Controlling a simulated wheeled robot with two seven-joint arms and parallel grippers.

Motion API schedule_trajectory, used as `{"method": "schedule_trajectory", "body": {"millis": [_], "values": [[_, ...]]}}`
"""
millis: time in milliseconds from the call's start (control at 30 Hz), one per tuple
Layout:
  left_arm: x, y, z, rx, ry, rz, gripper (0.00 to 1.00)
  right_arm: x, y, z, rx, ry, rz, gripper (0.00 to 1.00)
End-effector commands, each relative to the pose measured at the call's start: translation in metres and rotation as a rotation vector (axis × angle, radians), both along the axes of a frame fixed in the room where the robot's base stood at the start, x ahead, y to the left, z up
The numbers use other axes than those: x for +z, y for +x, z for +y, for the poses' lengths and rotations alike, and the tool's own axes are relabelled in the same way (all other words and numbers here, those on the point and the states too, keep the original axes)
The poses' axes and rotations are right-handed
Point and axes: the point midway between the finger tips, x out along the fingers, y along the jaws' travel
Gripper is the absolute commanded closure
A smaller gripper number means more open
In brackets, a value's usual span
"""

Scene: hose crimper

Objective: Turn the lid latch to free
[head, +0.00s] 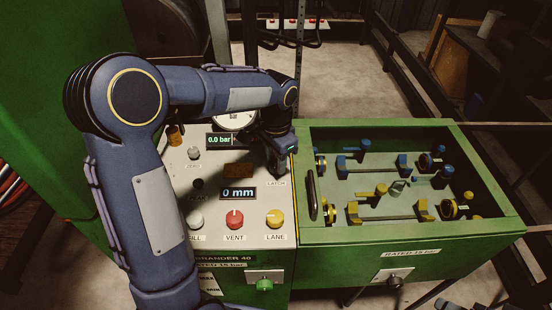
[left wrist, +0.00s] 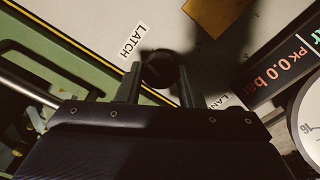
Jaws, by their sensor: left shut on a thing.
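The latch knob (left wrist: 160,68) is round and dark, beside the LATCH label (left wrist: 132,40) in the left wrist view. The fingers of my left gripper (left wrist: 158,88) stand on either side of it, shut on it. In the head view my left gripper (head: 280,168) reaches down to the panel just above the LATCH label (head: 276,183), and it hides the knob there. The green-framed box (head: 400,244) with a black handle (head: 312,194) at its left side is right of the panel. I cannot tell the latch's setting. My right gripper does not show clearly.
The panel carries a red VENT knob (head: 234,219), a yellow LANE knob (head: 274,218), a white knob (head: 195,219) and a display reading 0 mm (head: 238,193). Another display reads 0.0 bar (head: 219,141). Blue and yellow fittings sit inside the box. A gauge (left wrist: 310,120) is close by.

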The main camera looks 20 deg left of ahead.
Motion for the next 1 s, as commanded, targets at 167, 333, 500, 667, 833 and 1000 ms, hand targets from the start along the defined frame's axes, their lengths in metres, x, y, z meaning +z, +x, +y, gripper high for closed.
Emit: {"method": "schedule_trajectory", "body": {"millis": [167,333,500,667,833,1000], "values": [[0.0008,0.0004,0.0000,0.108,0.000,-0.002,0.89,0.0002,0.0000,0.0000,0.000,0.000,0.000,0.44],[0.0008,0.0004,0.0003,0.175,0.001,-0.003,0.89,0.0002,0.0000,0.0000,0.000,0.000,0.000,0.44],[0.0008,0.0005,0.0002,0.209,0.001,-0.003,0.89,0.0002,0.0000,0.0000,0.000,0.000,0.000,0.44],[0.0009,0.0005,0.0001,0.219,0.000,-0.002,0.89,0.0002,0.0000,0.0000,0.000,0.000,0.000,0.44],[0.0008,0.0006,0.0002,0.220,0.000,-0.002,0.89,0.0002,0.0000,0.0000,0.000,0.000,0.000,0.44],[0.0008,0.0006,0.0002,0.220,0.000,-0.002,0.62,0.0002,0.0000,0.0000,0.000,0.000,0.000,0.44]]}}
